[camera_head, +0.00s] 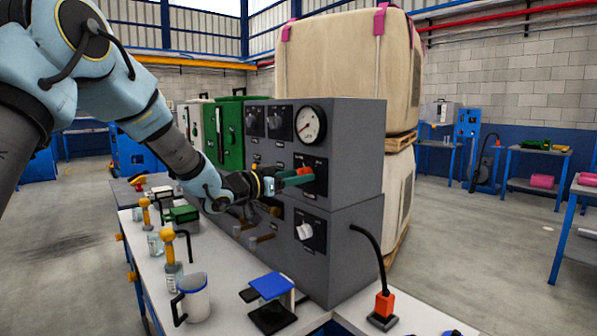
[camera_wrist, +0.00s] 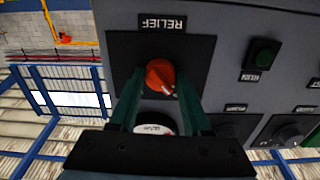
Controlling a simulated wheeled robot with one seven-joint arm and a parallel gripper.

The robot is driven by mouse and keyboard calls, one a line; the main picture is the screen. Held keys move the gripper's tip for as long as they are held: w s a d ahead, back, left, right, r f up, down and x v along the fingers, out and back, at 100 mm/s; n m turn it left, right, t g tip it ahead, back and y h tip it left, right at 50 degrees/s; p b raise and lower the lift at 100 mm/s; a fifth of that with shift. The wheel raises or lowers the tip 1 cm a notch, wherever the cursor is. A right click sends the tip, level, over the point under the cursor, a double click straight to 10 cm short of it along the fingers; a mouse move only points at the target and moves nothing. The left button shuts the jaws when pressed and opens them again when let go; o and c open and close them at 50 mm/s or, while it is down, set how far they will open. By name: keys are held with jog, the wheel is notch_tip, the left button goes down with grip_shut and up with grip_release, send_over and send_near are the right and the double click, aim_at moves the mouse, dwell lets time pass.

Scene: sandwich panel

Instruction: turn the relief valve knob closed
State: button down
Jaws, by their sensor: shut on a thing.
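The relief valve knob (camera_wrist: 158,74) is orange-red with a white pointer mark. It sits on a black plate (camera_wrist: 200,48) labelled RELIEF, which appears upside down in the wrist view. My gripper (camera_wrist: 160,85) is shut on the knob, with one green finger on each side of it. In the head view the knob (camera_head: 305,171) shows as a small red spot at the fingertips, and my gripper (camera_head: 292,179) reaches it from the left. The gripper hides part of the plate there.
The grey panel (camera_head: 345,150) carries a round gauge (camera_head: 309,124) above the relief plate and a white knob (camera_head: 304,231) below. Bottles, a mug (camera_head: 194,297) and a blue-topped item (camera_head: 271,285) stand on the bench in front.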

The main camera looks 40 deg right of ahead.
jog(key=shift+f+n, duration=0.1)
jog(key=shift+n, duration=0.3)
jog(key=shift+c, duration=1.8)
grip_release()
jog(key=shift+a, duration=0.15)
jog(key=a+b, duration=0.2)
jog(key=a, duration=0.8)
jog(key=shift+w+a+b, duration=0.3)
jog(key=shift+w+b, duration=0.05)
